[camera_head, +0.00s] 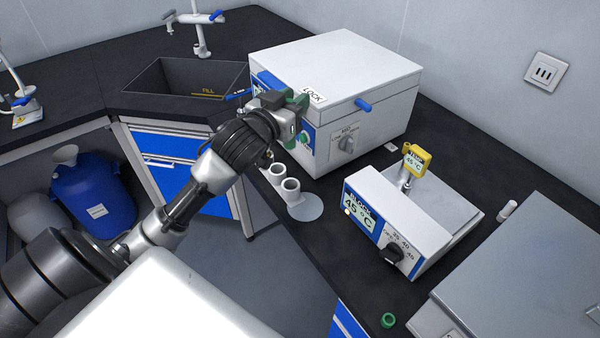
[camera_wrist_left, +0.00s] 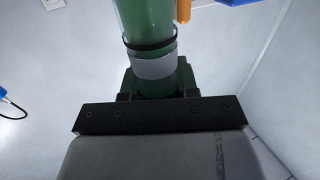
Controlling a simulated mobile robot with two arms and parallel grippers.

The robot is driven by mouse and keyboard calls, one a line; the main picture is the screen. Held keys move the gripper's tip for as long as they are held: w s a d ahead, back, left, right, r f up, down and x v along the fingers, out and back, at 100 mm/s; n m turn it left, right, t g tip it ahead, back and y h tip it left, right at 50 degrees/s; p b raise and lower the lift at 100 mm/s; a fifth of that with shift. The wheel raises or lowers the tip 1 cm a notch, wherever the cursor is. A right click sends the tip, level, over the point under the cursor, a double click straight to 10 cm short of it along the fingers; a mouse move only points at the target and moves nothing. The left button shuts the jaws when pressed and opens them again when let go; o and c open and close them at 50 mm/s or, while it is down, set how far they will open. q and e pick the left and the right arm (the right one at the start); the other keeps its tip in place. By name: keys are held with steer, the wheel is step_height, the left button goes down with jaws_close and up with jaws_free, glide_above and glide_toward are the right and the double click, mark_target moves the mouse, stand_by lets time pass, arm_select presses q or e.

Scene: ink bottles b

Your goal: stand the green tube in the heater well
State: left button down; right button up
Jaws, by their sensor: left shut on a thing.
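My left gripper (camera_head: 297,103) is shut, above the bench in front of the white lidded box. In the left wrist view a green tube (camera_wrist_left: 148,22) with a black ring and a pale grey band lies between its dark green fingers (camera_wrist_left: 155,84). In the head view I cannot clearly tell the tube from the green fingers. The white block heater (camera_head: 430,215), with a display reading 45 °C and a black dial, stands on the bench to the gripper's lower right. I cannot make out its well opening. My right gripper is not in view.
The white box (camera_head: 345,75) with blue handles stands close behind the gripper. Two white cups (camera_head: 290,190) stand at the bench's front edge, beside a grey disc (camera_head: 308,208). A green ring (camera_head: 388,320) lies in front.

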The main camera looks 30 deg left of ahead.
mark_target(294, 146)
arm_select(q)
step_height(294, 146, down, 12)
steer(key=shift+s+r, duration=0.1)
steer(key=shift+r, duration=0.05)
step_height(294, 146, down, 4)
steer(key=shift+f, duration=0.15)
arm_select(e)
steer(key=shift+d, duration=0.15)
arm_select(q)
steer(key=shift+s+d+f+b, duration=0.15)
steer(key=shift+f+b, duration=0.15)
steer(key=shift+f, duration=0.25)
steer(key=c, duration=1.1)
jaws_free()
steer(key=shift+o, duration=1.3)
steer(key=shift+w, duration=0.2)
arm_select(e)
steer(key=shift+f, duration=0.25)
arm_select(q)
steer(key=shift+s+r, duration=0.1)
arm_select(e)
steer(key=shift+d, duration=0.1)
